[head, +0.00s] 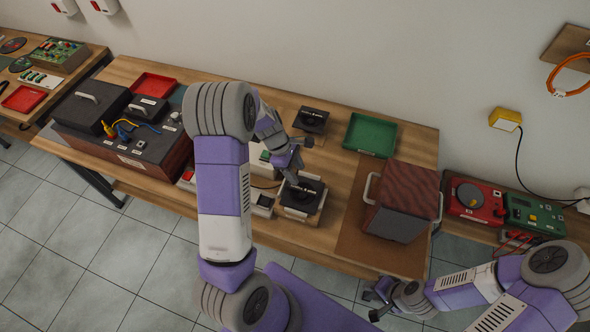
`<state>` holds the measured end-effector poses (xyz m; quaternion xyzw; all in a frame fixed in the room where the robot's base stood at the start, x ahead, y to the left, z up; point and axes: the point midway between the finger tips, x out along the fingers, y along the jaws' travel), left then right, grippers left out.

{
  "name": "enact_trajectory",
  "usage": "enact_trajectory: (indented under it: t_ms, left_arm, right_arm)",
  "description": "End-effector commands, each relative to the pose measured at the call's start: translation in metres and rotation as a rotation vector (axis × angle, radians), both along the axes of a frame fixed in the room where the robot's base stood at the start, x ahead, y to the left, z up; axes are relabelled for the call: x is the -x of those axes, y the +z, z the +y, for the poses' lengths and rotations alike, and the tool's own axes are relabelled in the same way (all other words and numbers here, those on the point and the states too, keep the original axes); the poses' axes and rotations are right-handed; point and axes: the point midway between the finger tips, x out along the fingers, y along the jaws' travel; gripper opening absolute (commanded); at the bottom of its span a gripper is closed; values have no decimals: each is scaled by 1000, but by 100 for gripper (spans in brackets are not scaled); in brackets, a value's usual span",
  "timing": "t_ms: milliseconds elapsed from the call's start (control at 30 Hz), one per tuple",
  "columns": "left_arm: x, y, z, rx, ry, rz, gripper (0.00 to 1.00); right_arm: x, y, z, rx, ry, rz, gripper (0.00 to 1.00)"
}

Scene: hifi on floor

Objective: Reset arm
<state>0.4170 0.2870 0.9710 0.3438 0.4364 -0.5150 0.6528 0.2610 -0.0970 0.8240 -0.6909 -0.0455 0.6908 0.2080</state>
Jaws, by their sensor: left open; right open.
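My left arm reaches over the wooden table (340,246) from the front. My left gripper (300,162) is open, with its fingers between two black devices on wooden bases. The nearer device (303,192) lies just below the fingers in the picture; whether they touch it I cannot tell. The farther device (312,119) stands behind the gripper. My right gripper (371,304) is open and empty at the lower right, beyond the table's front edge and over the tiled floor as seen here. My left forearm hides part of the table's middle.
A dark red box (405,190) with metal handles stands on the table's right part, near a green tray (370,135). A large case (120,140) and a red tray (153,85) are on the left. Red and green instruments (475,200) stand beyond the right end.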

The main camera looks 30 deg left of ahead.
Motion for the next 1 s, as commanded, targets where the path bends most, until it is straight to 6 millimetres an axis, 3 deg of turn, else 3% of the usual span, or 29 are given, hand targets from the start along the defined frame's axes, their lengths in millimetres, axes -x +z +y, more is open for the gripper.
enact_trajectory:
  t_ms: [400, 1000]
  left_arm:
    - [0, 43, 0, 0, 0, 0, 51]
    - [2, 39, -2, -5, -17, 1, 51]
  right_arm:
    - [0, 41, 0, 0, 0, 0, 43]
    - [0, 40, 0, 0, 0, 0, 43]
